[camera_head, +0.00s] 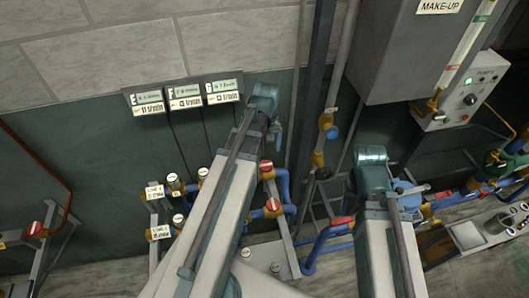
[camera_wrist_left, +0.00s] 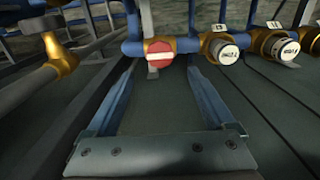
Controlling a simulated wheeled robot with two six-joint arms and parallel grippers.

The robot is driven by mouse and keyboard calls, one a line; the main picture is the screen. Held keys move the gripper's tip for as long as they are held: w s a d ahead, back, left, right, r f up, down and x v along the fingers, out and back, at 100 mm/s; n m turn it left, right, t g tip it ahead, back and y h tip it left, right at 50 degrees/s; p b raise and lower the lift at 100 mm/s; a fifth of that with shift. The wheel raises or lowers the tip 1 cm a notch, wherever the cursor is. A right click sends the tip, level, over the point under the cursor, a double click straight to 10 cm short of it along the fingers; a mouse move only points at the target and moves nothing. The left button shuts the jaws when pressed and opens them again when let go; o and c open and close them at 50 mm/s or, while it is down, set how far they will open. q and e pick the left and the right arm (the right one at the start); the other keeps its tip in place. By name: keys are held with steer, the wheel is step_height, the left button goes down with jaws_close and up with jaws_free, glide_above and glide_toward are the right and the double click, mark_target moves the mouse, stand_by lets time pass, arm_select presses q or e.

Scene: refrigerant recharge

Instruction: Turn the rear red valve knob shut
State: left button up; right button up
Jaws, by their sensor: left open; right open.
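Two red valve knobs stand near my left arm in the head view: the rear one (camera_head: 266,166) and a nearer one (camera_head: 273,205), both on yellow fittings with blue pipe. My left gripper (camera_head: 277,134) is just behind the rear knob in that picture, its jaws partly hidden by the wrist. In the left wrist view, a round red knob (camera_wrist_left: 158,53) with a pale horizontal bar lies ahead between the open fingers (camera_wrist_left: 160,70), which appear empty. I cannot tell whether they touch it. My right gripper (camera_head: 405,188) is small and partly hidden beyond my right forearm, open.
White-capped valves (camera_wrist_left: 226,53) sit in a row right of the red knob in the left wrist view. A grey make-up box (camera_head: 400,50) hangs on the wall, and a blue-handled valve (camera_head: 328,130) stands on a vertical pipe.

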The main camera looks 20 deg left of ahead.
mark_target(266, 165)
arm_select(q)
step_height(266, 165, down, 9)
steer(key=b, duration=0.8)
steer(key=shift+f+b, duration=0.1)
steer(key=shift+b, duration=0.25)
steer(key=shift+c, duration=1.4)
jaws_close()
steer(key=m, duration=0.4)
steer(key=shift+m, duration=0.3)
steer(key=m, duration=0.4)
